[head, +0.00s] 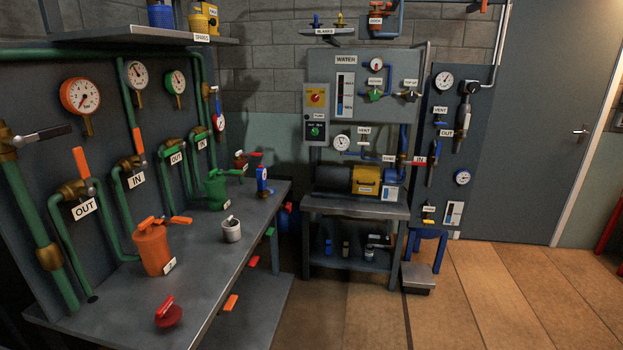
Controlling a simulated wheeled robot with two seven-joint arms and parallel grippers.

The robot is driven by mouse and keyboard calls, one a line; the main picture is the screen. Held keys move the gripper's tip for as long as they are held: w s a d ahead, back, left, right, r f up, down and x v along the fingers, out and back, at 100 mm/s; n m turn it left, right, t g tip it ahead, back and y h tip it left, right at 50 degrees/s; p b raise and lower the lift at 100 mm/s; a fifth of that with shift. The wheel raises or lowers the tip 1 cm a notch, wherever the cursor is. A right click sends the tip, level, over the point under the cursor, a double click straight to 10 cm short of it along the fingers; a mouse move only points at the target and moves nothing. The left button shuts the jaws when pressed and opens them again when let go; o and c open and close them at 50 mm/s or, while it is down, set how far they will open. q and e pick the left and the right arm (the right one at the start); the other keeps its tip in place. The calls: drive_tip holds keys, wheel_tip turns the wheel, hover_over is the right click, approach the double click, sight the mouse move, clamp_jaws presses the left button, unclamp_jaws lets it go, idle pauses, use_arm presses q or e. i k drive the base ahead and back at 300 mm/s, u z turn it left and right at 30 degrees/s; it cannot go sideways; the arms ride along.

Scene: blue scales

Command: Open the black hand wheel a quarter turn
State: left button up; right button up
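A small black round part, which looks like a hand wheel (473,88), sits at the top of a vertical pipe on the dark right-hand panel (485,165), above the OUT label (446,133). It is small in the head view, and I cannot tell its spokes or how far it is turned. Another small dark valve (411,97) sits below the TOP UP label on the WATER panel (333,75); its handle shape is unclear. Neither of my grippers is in view, and nothing touches these valves.
A pump stand (355,209) stands before the WATER panel. The tiled floor (490,290) at the front right is clear.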

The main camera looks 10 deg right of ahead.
sight(411, 96)
drive_tip(key=z, duration=0.85)
drive_tip(key=i, duration=1.9)
drive_tip(key=z, duration=0.9)
